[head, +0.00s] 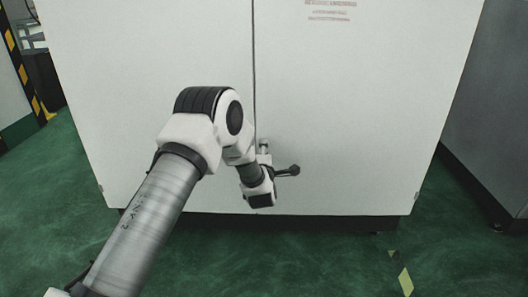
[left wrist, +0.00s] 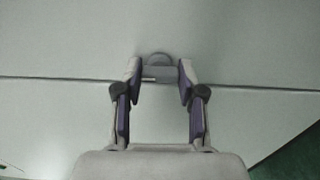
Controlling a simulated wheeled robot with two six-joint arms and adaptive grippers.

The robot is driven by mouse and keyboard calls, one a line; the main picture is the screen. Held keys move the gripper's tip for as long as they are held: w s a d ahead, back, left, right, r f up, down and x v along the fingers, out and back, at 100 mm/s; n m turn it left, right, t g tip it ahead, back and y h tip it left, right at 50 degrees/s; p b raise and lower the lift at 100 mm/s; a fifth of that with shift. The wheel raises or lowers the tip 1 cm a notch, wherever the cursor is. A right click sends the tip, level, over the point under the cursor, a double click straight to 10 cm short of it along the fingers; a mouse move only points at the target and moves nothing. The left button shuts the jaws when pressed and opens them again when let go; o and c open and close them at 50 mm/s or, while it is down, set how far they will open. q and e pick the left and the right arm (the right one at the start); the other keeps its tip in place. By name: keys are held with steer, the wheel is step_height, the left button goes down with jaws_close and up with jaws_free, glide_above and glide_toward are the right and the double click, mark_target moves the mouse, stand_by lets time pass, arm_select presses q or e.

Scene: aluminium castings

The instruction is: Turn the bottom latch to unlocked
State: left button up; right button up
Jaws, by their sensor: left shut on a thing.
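The bottom latch (left wrist: 158,59) is a small grey piece with a rounded top and a straight bar, beside the seam between the cabinet doors. It shows in the left wrist view. My left gripper (left wrist: 160,70) has a finger on each side of the bar and is shut on it. In the head view my left arm reaches down to the low part of the cabinet, and the wrist hides most of the latch area. I cannot tell the latch's exact turn angle. My right gripper is in neither view.
The large white cabinet (head: 350,100) has two doors meeting at a vertical seam (head: 253,55). A grey cabinet (head: 490,120) stands on the right. The green floor (head: 330,260) in front is clear. Yellow-black striping (head: 22,72) shows at far left.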

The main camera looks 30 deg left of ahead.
arm_select(q)
steer(key=o, duration=1.2)
steer(key=shift+c, duration=0.2)
steer(key=shift+s+d, duration=0.1)
steer(key=v, duration=1.1)
steer(key=shift+s, duration=0.4)
steer(key=shift+d+f, duration=0.1)
